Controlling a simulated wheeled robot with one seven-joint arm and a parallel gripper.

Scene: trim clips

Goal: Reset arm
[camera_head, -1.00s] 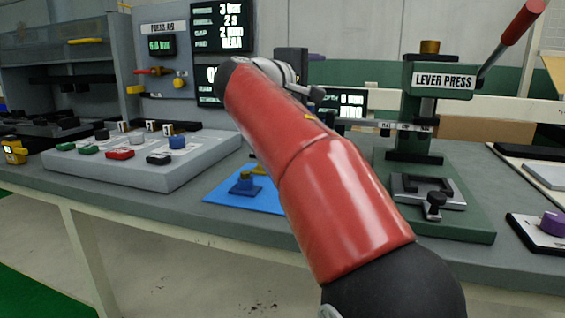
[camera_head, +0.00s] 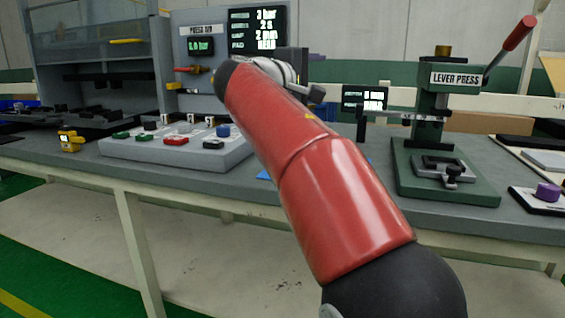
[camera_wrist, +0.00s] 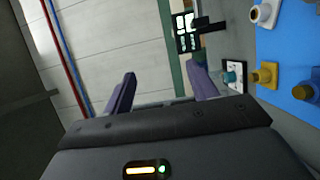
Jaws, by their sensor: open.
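My red arm reaches forward across the middle of the head view, and its gripper end is hidden behind it there. In the wrist view my gripper (camera_wrist: 160,88) shows two purple-grey fingers set well apart with nothing between them. Past the fingers are a pale panelled wall (camera_wrist: 95,45) and, to the right, part of the bench turned on its side.
The workbench (camera_head: 225,192) holds a grey tray of coloured pads (camera_head: 175,160), a press air panel (camera_head: 195,30) and a lever press (camera_head: 440,120). A yellow device (camera_head: 70,141) stands at left. A blue mat (camera_wrist: 287,50) with small fixtures shows in the wrist view. The floor before the bench is clear.

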